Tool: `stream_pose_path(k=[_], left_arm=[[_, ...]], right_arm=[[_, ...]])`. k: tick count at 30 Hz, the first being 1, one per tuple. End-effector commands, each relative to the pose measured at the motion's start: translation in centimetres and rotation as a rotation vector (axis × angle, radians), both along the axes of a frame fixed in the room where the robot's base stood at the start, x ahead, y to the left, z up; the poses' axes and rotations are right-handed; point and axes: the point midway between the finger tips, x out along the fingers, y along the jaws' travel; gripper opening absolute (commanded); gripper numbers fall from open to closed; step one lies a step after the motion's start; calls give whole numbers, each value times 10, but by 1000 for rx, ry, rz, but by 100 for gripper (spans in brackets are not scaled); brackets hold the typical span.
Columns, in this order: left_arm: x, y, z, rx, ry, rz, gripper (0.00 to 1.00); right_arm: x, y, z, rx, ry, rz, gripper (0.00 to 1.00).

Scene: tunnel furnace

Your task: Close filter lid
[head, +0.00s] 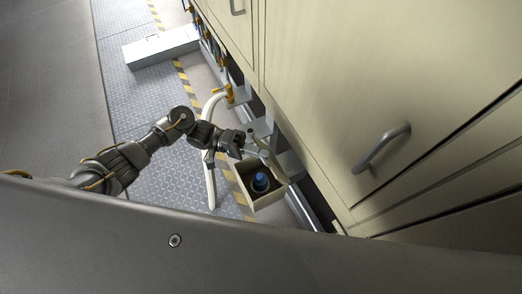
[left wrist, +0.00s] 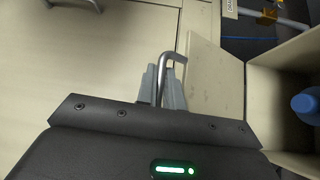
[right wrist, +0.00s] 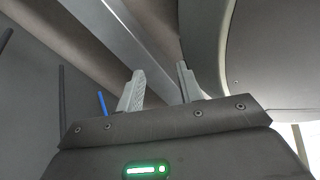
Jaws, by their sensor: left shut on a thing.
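The filter box (head: 249,194) is a beige open-topped box low beside the cabinet wall. A blue-capped filter (head: 261,181) stands in it and also shows at the right edge of the left wrist view (left wrist: 306,104). The beige lid (left wrist: 214,88) stands raised, clear of the box opening. It carries a bent metal handle (left wrist: 175,56). My left gripper (left wrist: 163,88) is shut on this handle. In the head view the left gripper (head: 249,150) is at the raised lid, just above the box. My right gripper (right wrist: 160,88) is open and empty; it is outside the head view.
Beige cabinet fronts with a grey handle (head: 380,148) rise close on the right. A white pipe (head: 209,160) with a yellow fitting stands left of the box. A white step block (head: 160,47) lies farther back. Patterned floor (head: 165,185) is clear on the left.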

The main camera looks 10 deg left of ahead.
Motion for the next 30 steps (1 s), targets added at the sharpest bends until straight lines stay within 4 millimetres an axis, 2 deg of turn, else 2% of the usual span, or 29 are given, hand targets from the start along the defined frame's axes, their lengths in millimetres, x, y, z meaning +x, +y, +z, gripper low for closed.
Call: stream_pose_path(k=[2, 3, 5, 14, 17, 23, 27, 30], left_arm=[[1, 0, 0, 1, -1, 1, 0], [1, 0, 0, 1, -1, 1, 11], [1, 0, 0, 1, 0, 1, 18], [2, 5, -1, 2, 0, 1, 18], [5, 17, -4, 4, -2, 3, 18], [16, 58, -6, 4, -6, 9, 18], [21, 82, -8, 3, -6, 8, 18], [23, 95, -8, 3, -4, 4, 18]], right_arm=[[-1, 0, 0, 0, 2, 0, 36], [-1, 0, 0, 0, 2, 0, 36], [-2, 0, 0, -1, 3, 0, 36], [-3, 0, -2, 0, 5, 0, 36], [-3, -1, -7, -1, 6, 0, 36], [-5, -5, -18, -4, 1, 4, 36], [-10, -21, -29, -31, 18, 4, 36], [-6, -28, -33, -40, 14, 6, 36]])
